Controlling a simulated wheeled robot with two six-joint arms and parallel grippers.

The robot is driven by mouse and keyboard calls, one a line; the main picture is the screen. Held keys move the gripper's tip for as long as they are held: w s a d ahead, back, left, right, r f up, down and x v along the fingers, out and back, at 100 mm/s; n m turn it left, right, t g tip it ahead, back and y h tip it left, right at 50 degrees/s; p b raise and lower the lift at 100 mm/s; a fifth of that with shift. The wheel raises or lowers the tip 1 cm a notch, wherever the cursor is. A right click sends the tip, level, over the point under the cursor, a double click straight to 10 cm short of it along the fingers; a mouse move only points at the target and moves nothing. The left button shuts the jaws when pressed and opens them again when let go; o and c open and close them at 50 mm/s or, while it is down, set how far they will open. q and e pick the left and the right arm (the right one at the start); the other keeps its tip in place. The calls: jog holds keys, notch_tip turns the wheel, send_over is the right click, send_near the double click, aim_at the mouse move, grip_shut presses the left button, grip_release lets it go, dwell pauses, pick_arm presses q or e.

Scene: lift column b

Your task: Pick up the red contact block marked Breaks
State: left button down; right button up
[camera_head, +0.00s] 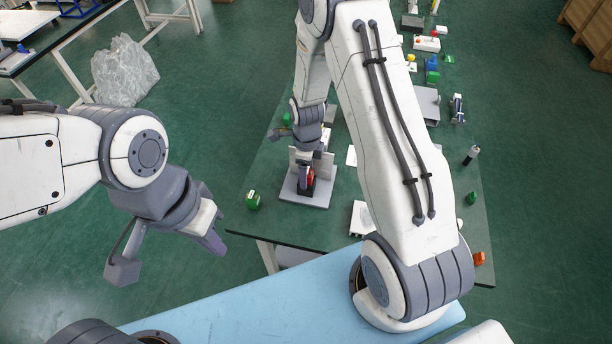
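A red block (311,180) shows at the front of a pale plate with upright panels, near the left side of the dark green table. A dark base lies under it. Any marking on it is too small to read. My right gripper (306,177) points down at the red block and covers part of it. Its fingers are too small and hidden to tell whether they grip the block. My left gripper (213,243) hangs over the floor in front of the table's left corner, well apart from the block. Its fingers look close together with nothing between them.
A green block (253,200) stands at the table's left edge, left of the pale plate (318,202). Several other parts lie along the table, including an orange one (479,258) at the right corner. A blue surface (240,301) lies in front. Wrapped material (124,70) stands at the back left.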

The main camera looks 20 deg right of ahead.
jog(key=shift+c, duration=0.3)
grip_shut()
jog(key=shift+r, duration=0.15)
